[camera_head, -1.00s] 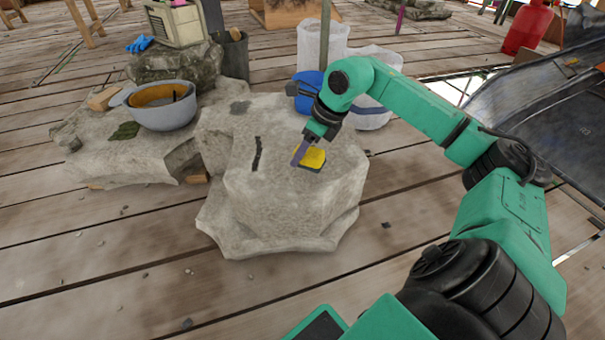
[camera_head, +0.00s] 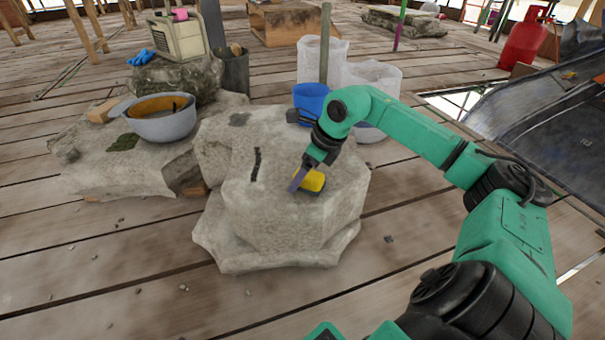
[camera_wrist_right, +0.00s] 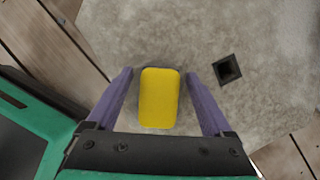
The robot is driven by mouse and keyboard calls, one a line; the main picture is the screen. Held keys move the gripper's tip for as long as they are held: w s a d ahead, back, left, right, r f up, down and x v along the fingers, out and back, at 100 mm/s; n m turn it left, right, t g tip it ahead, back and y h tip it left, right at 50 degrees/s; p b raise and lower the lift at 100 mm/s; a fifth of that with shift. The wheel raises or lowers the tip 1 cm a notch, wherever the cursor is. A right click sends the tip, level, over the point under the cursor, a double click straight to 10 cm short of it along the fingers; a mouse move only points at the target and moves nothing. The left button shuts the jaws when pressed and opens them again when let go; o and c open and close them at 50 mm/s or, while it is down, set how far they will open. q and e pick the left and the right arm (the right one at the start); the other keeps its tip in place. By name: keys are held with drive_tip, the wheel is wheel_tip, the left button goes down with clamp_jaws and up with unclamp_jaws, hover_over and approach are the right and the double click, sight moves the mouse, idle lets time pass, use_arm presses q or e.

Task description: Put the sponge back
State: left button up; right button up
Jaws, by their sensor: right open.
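The yellow sponge (camera_head: 312,181) lies on top of the front stone block (camera_head: 285,215), near its right side. My right gripper (camera_head: 297,186) is over the stone at the sponge. In the right wrist view the sponge (camera_wrist_right: 159,98) sits between the two spread purple fingers (camera_wrist_right: 162,100), with a gap on each side. The right gripper is open and does not hold the sponge. My left gripper is not in view.
A grey basin (camera_head: 163,122) with an orange-brown bowl in it stands on the left stone. A blue bucket (camera_head: 311,101) and pale sacks (camera_head: 372,80) stand behind the block. A dark bar (camera_head: 256,163) lies on the stone.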

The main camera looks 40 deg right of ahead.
sight(312, 174)
drive_tip(key=shift+s+d+r, duration=0.1)
drive_tip(key=shift+d+r, duration=0.05)
drive_tip(key=shift+r, duration=0.2)
drive_tip(key=b+v, duration=0.3)
drive_tip(key=v, duration=0.1)
drive_tip(key=shift+s+d+b, duration=0.1)
drive_tip(key=shift+s+b, duration=0.15)
drive_tip(key=shift+b, duration=0.1)
drive_tip(key=v, duration=0.4)
drive_tip(key=p+v, duration=0.1)
drive_tip(key=v, duration=0.1)
drive_tip(key=shift+w+r, duration=0.15)
drive_tip(key=shift+r, duration=0.5)
